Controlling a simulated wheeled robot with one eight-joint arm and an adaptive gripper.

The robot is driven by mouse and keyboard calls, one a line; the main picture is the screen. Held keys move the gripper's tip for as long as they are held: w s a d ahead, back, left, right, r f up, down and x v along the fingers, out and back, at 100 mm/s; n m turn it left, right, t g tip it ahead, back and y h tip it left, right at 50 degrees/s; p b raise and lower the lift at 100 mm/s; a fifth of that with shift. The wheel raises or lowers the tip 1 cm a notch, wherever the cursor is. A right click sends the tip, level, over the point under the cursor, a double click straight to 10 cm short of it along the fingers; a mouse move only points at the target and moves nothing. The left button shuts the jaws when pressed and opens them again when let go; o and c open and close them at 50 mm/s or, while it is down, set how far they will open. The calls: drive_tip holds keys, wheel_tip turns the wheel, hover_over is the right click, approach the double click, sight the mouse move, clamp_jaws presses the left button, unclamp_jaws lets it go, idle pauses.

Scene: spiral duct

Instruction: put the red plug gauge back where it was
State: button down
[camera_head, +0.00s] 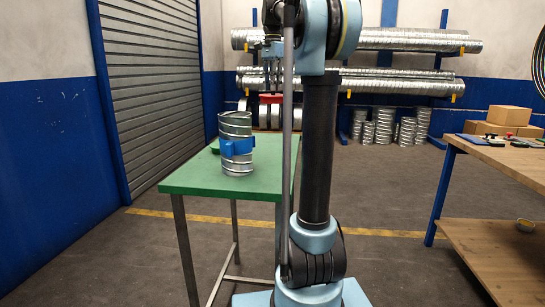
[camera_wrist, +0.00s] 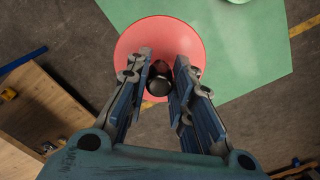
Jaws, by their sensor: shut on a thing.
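The red plug gauge (camera_wrist: 160,32) shows in the wrist view as a wide red disc with a dark round handle in its middle. My gripper (camera_wrist: 158,78) is shut on the dark handle, one finger on each side. The head view shows the red gauge (camera_head: 271,98) under my gripper (camera_head: 272,80), at the far side of the green table (camera_head: 202,178). In the wrist view the disc overlaps the table's edge, partly over the table and partly over floor. My arm hides part of this area in the head view.
A spiral duct piece with a blue band (camera_head: 236,146) stands upright on the green table. A wooden workbench (camera_head: 500,160) with boxes (camera_head: 508,115) stands at the right. Long ducts (camera_head: 400,84) lie on a rack behind.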

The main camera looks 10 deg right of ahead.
drive_tip(key=shift+s+f, duration=0.2)
drive_tip(key=shift+f, duration=5.1)
drive_tip(key=shift+s+f, duration=0.2)
drive_tip(key=shift+f, duration=5.05)
drive_tip(key=c, duration=1.4)
unclamp_jaws()
drive_tip(key=shift+f, duration=0.1)
wheel_tip(320, 180, up, 12)
